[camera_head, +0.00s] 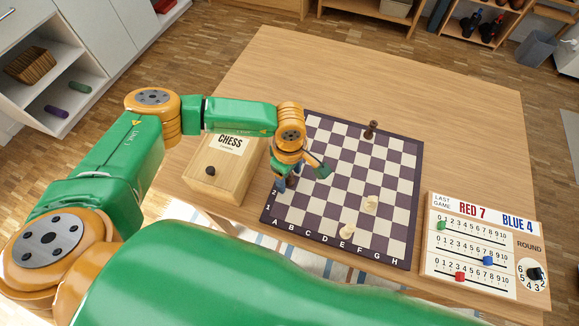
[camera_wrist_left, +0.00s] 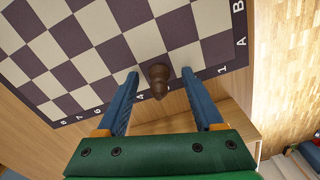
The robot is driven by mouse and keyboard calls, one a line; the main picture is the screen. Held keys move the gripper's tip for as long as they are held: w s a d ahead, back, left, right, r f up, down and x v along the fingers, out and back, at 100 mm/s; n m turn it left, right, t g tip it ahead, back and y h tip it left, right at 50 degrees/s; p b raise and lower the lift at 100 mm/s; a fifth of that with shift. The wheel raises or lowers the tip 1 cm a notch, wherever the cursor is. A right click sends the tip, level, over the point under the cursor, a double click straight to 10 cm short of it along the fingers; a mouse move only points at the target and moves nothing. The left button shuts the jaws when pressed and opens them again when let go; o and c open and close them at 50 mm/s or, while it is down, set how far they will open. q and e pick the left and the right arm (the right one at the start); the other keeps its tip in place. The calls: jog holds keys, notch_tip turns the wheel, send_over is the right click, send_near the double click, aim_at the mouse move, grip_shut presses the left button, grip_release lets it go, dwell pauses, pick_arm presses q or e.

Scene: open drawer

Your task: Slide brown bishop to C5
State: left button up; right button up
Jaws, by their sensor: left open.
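The chessboard (camera_head: 413,190) lies on the wooden table, with letters A to H along its near edge. My left gripper (camera_head: 284,182) is low over the board's left side, and its arm hides that part. In the left wrist view, the open fingers (camera_wrist_left: 160,74) stand on either side of a brown piece (camera_wrist_left: 158,82), apparently the bishop, near the numbered edge by the A file. A gap shows on both sides of it. Its exact square is unclear. Another dark piece (camera_head: 371,130) stands at the board's far edge. My right gripper is out of view.
Two cream pieces stand on the board, one (camera_head: 370,203) near the F file and one (camera_head: 347,231) at the near edge. A wooden chess box (camera_head: 220,182) is left of the board. A scoreboard (camera_head: 484,243) lies right. The table beyond is clear.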

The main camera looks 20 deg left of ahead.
pick_arm(q)
jog(key=shift+f, duration=0.1)
grip_shut()
jog(key=shift+w+d, duration=0.1)
jog(key=shift+w, duration=0.05)
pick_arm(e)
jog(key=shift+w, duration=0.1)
